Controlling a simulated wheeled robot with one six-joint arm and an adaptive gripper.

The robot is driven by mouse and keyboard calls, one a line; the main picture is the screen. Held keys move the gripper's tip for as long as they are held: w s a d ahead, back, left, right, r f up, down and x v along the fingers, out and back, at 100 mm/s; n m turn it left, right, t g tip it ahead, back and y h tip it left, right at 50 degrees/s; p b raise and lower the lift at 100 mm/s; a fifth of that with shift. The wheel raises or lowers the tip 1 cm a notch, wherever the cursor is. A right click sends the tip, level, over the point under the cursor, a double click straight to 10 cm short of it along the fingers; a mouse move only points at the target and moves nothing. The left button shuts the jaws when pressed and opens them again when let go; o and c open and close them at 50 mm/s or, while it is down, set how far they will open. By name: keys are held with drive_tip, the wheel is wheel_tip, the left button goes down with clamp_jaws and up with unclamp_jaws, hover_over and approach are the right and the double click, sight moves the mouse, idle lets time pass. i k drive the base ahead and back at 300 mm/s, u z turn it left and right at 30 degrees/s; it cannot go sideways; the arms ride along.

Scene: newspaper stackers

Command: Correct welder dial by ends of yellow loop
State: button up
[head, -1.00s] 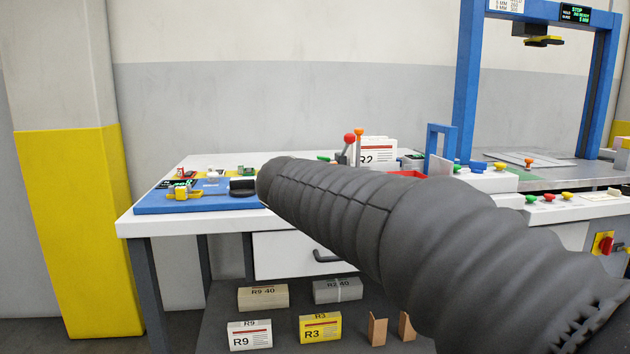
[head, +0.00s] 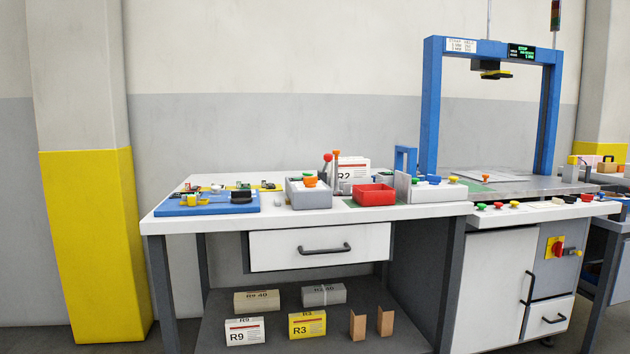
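A blue mat (head: 215,209) lies at the left end of the white workbench, with small yellow, white, green and black items on it. A yellow piece (head: 192,199) sits near its front and a black block (head: 243,197) at its right. A thin yellow strip (head: 240,188) shows at the back; I cannot tell if it is a loop, and its ends are too small to make out. A grey box (head: 309,200) with an orange knob (head: 311,182) stands beside the mat. I cannot tell which thing is the welder dial. My gripper is not in view.
A red tray (head: 375,195) and a box marked R2 (head: 352,170) are on the bench (head: 350,214). A blue arch frame (head: 430,110) with a small display (head: 522,52) stands at right. Packs lie on the lower shelf (head: 270,338). A yellow-based pillar (head: 95,250) is at left.

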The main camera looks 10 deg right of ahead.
sight(309, 182)
drive_tip(key=z, duration=0.85)
drive_tip(key=i, duration=0.95)
drive_tip(key=u, duration=0.45)
drive_tip(key=i, duration=0.7)
drive_tip(key=u, duration=0.55)
